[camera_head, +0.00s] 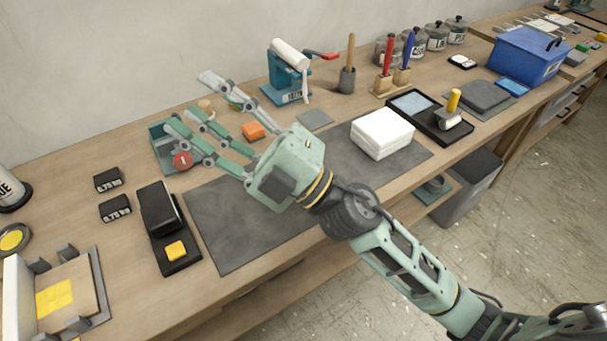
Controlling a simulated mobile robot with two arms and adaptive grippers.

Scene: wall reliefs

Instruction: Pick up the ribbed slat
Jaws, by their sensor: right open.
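I cannot make out a ribbed slat for certain in the head view. My right gripper (194,105) reaches in from the lower right over the back left of the bench, its fingers spread apart with nothing seen between them. The fingers hang over a teal open bin (160,148) and partly hide it. A red round piece (182,161) shows at the bin's front, beside the lower finger. An orange block (253,131) lies just right of the fingers. My left gripper is out of view.
A dark grey mat (228,225) lies below my right arm, mostly bare. A white stack (382,132) sits at its right. A teal press (288,78) stands behind. Black blocks (115,208) and a black stapler-like device (158,210) lie left. A blue bin (528,58) is far right.

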